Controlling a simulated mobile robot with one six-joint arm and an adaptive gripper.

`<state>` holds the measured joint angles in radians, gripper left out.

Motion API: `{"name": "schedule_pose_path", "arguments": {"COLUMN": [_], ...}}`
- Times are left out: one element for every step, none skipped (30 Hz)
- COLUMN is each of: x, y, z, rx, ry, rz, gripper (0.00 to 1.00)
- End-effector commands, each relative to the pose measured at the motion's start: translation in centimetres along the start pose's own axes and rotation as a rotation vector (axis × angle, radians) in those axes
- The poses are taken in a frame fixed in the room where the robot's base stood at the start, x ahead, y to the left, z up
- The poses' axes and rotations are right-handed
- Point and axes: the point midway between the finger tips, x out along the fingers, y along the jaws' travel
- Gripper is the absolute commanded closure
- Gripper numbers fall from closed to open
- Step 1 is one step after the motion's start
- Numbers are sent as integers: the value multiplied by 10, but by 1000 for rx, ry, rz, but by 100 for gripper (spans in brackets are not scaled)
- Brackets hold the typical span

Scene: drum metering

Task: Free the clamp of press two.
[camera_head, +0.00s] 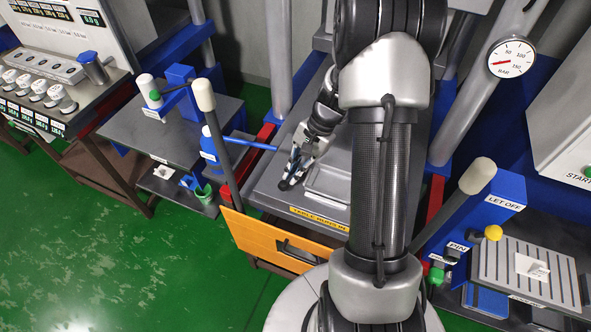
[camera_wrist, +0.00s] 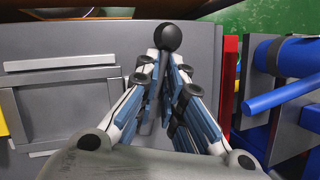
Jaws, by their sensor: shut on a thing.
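My gripper (camera_head: 289,182) reaches down over the left part of the grey press table (camera_head: 262,189) in the head view. In the wrist view my gripper (camera_wrist: 171,62) has its fingers closed together at the tips around a narrow part just below a black ball knob (camera_wrist: 168,38). The knob looks like the end of a clamp handle. It sticks out past the fingertips, towards the table edge. The rest of the handle is hidden by the fingers. No number for press two is readable.
A yellow-orange front panel (camera_head: 262,240) edges the table. A blue bar (camera_head: 248,142) juts in from the left, close to the gripper; it shows in the wrist view (camera_wrist: 285,96). A pressure gauge (camera_head: 511,58) is at upper right. A LET OFF block (camera_head: 497,205) stands right. Green floor is free at left.

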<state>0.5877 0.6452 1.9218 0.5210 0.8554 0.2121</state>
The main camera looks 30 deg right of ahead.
Motion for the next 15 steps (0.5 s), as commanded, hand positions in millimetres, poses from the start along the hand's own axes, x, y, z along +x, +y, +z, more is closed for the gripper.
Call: {"name": "schedule_pose_path", "arguments": {"x": [2,2,2,2,2,2,2,2,2,2,2,2,2,1,1], "y": [0,0,0,0,1,1,1,1,1,1,1,1,1,1,1], "z": [3,3,3,3,3,3,3,3,3,3,3,3,2,2,2], "rx": [0,1,1,1,1,1,1,2,2,2,2,2,2,2,2], "ry": [-9,-9,-9,-9,-9,-9,-9,-9,-9,-9,-8,-8,-7,-6,-5], "rz": [3,3,3,3,3,3,3,3,3,3,3,3,3,2,2], "gripper": [100,100,100,89,87,85,83,81,78,76,74,71,69,69,69]}}
